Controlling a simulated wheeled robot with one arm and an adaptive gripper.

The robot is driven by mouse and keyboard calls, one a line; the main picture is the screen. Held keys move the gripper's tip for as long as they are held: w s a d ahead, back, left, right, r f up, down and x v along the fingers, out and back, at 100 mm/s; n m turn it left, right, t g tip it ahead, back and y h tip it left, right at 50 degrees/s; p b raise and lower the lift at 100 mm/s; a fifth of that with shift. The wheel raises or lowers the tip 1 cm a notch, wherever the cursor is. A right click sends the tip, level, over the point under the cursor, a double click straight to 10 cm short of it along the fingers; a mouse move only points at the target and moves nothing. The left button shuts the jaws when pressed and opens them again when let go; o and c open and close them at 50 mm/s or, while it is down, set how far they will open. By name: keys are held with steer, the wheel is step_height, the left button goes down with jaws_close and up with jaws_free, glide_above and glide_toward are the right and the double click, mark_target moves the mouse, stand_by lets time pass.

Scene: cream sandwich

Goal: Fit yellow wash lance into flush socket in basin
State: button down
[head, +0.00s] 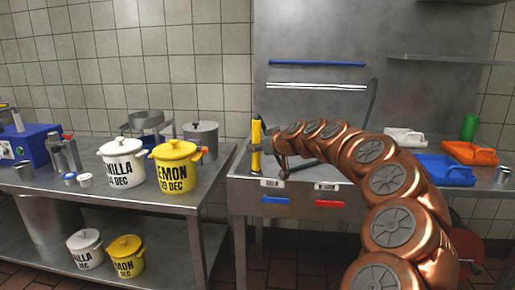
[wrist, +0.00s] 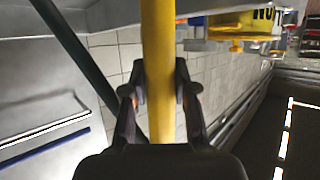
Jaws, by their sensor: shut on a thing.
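The yellow wash lance (head: 256,150) stands roughly upright at the left end of the steel basin unit (head: 237,200), over its front left edge. My gripper (head: 262,141) reaches it from the right and is shut around its shaft. In the wrist view the lance (wrist: 158,45) runs up the middle, between the two dark fingers of my gripper (wrist: 160,95). The flush socket cannot be made out in either view. Whether the lance's lower end touches anything cannot be told.
A yellow lemon tub (head: 175,170) and a white vanilla tub (head: 121,165) stand on the left table (head: 120,205). A gap separates it from the basin unit. A dark hose (head: 373,95) arches behind my arm. Blue (head: 446,172) and orange (head: 470,153) trays lie at right.

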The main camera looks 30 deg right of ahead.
steer(key=shift+f+b, duration=0.4)
steer(key=shift+f, duration=0.15)
steer(key=c, duration=0.8)
jaws_free()
steer(key=v, duration=1.2)
steer(key=shift+r, duration=0.1)
